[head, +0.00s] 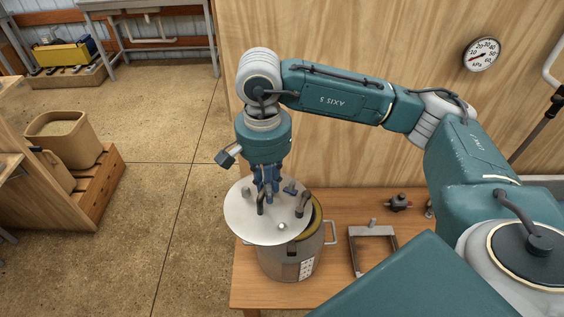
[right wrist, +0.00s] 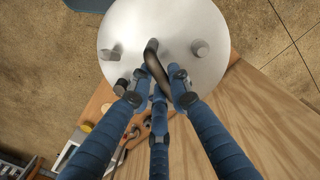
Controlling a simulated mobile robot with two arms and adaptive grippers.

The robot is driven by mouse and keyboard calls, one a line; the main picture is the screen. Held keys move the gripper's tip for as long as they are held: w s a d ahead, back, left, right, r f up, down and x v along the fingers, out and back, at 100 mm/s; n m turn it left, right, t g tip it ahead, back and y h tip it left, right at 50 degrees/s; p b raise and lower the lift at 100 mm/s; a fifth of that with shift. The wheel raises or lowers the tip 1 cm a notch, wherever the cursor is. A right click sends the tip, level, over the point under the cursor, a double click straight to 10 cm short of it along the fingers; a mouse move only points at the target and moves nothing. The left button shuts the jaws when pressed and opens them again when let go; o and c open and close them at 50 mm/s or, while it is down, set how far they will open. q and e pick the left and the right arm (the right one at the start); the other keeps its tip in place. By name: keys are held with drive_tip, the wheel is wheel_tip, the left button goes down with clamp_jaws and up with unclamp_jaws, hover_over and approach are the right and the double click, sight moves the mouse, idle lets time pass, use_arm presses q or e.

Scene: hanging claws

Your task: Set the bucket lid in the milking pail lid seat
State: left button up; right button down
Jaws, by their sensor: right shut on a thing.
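The bucket lid (head: 240,213) is a round pale metal disc with several short stubs and fittings on top. My right gripper (head: 265,197) is above it, its blue fingers shut on the lid; in the right wrist view the fingers (right wrist: 158,82) close around the dark curved handle (right wrist: 155,62). The milking pail (head: 285,264) is a metal pail with side handles at the table's left end. The lid is over the pail but shifted left, leaving a yellowish strip of the rim showing on the right. The lid hides most of the seat; I cannot tell whether they touch.
The wooden table (head: 250,288) also holds a metal frame (head: 372,238) and a small dark fitting (head: 398,202) right of the pail. A plywood wall (head: 370,150) with a gauge (head: 482,54) stands behind. Floor left of the table is open.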

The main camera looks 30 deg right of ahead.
drive_tip(key=w+d+m, duration=0.1)
drive_tip(key=m, duration=0.2)
drive_tip(key=w+d+f+m, duration=0.1)
drive_tip(key=w+d+m, duration=0.1)
drive_tip(key=m, duration=0.1)
drive_tip(key=w+d+f+m, duration=0.1)
drive_tip(key=m, duration=0.2)
drive_tip(key=shift+w+d+p, duration=0.3)
drive_tip(key=shift+d, duration=0.05)
use_arm(q)
drive_tip(key=shift+s+d+r+p, duration=0.15)
drive_tip(key=shift+d+r+p, duration=0.2)
drive_tip(key=shift+r, duration=0.45)
use_arm(e)
drive_tip(key=w+d+f+m, duration=0.2)
drive_tip(key=d+m, duration=0.4)
drive_tip(key=m, duration=0.4)
drive_tip(key=shift+w+d+f+m+y, duration=0.3)
drive_tip(key=shift+f+y, duration=0.1)
drive_tip(key=shift+f, duration=0.5)
use_arm(q)
drive_tip(key=shift+f, duration=0.2)
wheel_tip(320, 180, down, 9)
drive_tip(key=b, duration=0.9)
drive_tip(key=shift+d, duration=0.15)
use_arm(e)
wheel_tip(320, 180, down, 12)
drive_tip(key=shift+r, duration=0.1)
